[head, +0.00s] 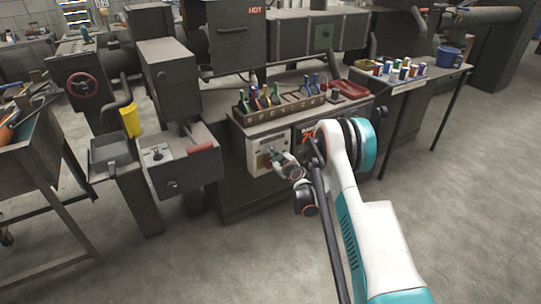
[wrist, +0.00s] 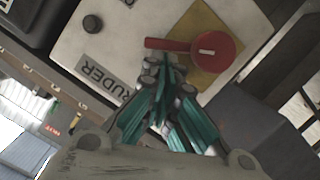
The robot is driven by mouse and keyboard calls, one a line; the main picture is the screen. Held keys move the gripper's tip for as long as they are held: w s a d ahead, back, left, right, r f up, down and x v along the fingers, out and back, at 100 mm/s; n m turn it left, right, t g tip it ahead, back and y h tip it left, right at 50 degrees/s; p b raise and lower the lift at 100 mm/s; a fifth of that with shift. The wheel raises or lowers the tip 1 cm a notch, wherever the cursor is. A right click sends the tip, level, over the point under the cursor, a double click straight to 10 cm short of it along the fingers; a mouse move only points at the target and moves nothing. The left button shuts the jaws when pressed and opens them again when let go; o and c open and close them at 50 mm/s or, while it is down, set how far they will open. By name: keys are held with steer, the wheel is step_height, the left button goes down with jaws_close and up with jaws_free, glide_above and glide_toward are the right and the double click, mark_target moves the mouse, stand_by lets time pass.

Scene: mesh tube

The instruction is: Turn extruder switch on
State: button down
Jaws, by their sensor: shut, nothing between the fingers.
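The extruder switch (wrist: 213,48) is a red rotary knob with a bar handle, on a yellow square plate (wrist: 190,22). In the wrist view its handle points left from the round hub. The switch sits on a pale control panel (wrist: 110,40) with a partly hidden label reading "RUDER". In the head view the control box (head: 254,160) is on the bench front, and my arm partly covers it. My gripper (wrist: 163,68) is shut and empty, its teal fingers' tips at the handle's lower edge. I cannot tell whether they touch it.
A black knob (wrist: 93,23) is on the same panel. A rack of colored-handled tools (head: 275,103) stands on the bench above. Floor in front is clear.

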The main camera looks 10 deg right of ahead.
steer(key=d+m, duration=0.1)
steer(key=d+f+m+y, duration=0.1)
steer(key=m, duration=0.1)
steer(key=shift+w+f+g, duration=0.25)
steer(key=shift+w+g, duration=0.05)
steer(key=shift+w, duration=0.1)
steer(key=shift+d+f, duration=0.1)
steer(key=shift+d, duration=0.05)
stand_by(0.6)
